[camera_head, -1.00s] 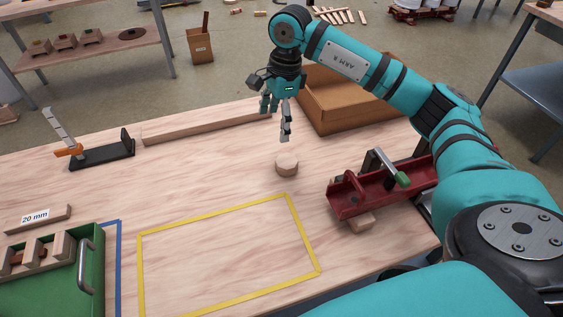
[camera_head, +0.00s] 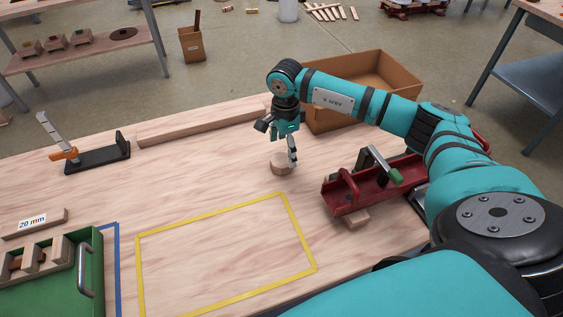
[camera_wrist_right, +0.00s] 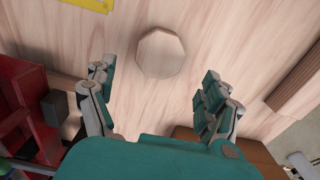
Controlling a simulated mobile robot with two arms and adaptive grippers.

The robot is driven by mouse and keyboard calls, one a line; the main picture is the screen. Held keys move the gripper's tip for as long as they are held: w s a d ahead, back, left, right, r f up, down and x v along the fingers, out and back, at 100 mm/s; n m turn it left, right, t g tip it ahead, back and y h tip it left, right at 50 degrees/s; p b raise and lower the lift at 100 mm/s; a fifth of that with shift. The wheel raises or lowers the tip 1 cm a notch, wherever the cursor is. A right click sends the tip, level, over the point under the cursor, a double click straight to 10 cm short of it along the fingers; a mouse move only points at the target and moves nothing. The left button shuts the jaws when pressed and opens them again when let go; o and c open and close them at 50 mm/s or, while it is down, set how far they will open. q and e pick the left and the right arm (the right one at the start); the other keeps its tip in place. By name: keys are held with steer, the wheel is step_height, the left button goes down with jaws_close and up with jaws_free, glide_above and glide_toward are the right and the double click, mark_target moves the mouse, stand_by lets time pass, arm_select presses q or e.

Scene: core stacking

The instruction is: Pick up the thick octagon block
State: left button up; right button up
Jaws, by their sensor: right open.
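The thick octagon block (camera_head: 281,163) is a pale wooden piece lying flat on the workbench, behind the yellow taped rectangle. In the right wrist view the octagon block (camera_wrist_right: 160,53) lies ahead of the fingertips, centred between the two fingers. My right gripper (camera_head: 283,148) is right above and behind the block, pointing down, and one finger overlaps the block's right side in the head view. In the right wrist view my right gripper (camera_wrist_right: 155,88) is open with nothing between its fingers. My left gripper is out of view.
A red clamp fixture (camera_head: 340,195) with a green-tipped handle stands right of the block. A cardboard box (camera_head: 335,120) stands behind it. A long wooden bar (camera_head: 200,129) lies along the back. The yellow taped rectangle (camera_head: 210,226) is empty. A green tray (camera_head: 92,255) stands front left.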

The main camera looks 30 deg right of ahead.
mark_target(284, 158)
steer(key=f, duration=0.2)
steer(key=f+p, duration=0.1)
steer(key=f, duration=0.1)
steer(key=shift+s+a+f, duration=0.1)
steer(key=shift+a+f, duration=0.1)
steer(key=shift+f, duration=0.2)
steer(key=c, duration=1.3)
steer(key=shift+r, duration=0.1)
